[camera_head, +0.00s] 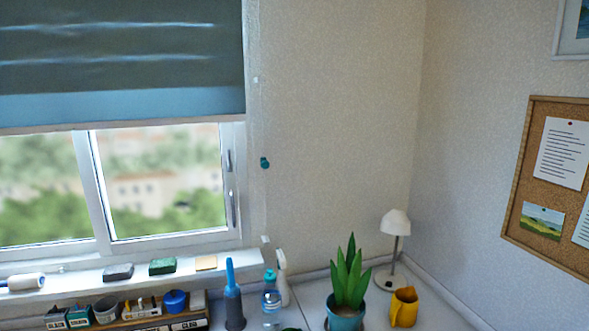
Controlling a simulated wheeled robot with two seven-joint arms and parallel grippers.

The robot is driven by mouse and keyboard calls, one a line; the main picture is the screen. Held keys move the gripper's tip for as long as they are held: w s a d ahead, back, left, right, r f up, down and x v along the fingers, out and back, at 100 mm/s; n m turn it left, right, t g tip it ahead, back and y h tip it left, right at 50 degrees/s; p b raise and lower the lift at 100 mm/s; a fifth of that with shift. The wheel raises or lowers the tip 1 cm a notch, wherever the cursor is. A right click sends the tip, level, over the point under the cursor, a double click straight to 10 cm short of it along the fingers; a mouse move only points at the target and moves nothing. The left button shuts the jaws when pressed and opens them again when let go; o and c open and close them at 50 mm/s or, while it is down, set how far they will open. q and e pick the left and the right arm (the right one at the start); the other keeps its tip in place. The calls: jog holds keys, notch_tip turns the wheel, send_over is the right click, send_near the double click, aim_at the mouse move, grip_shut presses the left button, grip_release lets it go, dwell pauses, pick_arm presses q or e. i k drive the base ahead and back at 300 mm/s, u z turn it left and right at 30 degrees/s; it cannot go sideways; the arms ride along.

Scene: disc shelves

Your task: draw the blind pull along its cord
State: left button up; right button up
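A dark blue-grey blind (120,60) covers the upper part of the window and hangs down to about the middle of it. A small teal knob (264,162), which looks like the blind pull, sits against the wall just right of the window frame. Its cord is too thin to make out clearly. A small white fitting (255,79) is on the wall above the knob, and another pale piece (265,240) is below it. Neither of my grippers is in view.
The sill (130,275) holds a lint roller (22,282) and several small blocks. The wall around the knob is clear.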

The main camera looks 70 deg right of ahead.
aim_at(264, 164)
jog(key=z, duration=1.55)
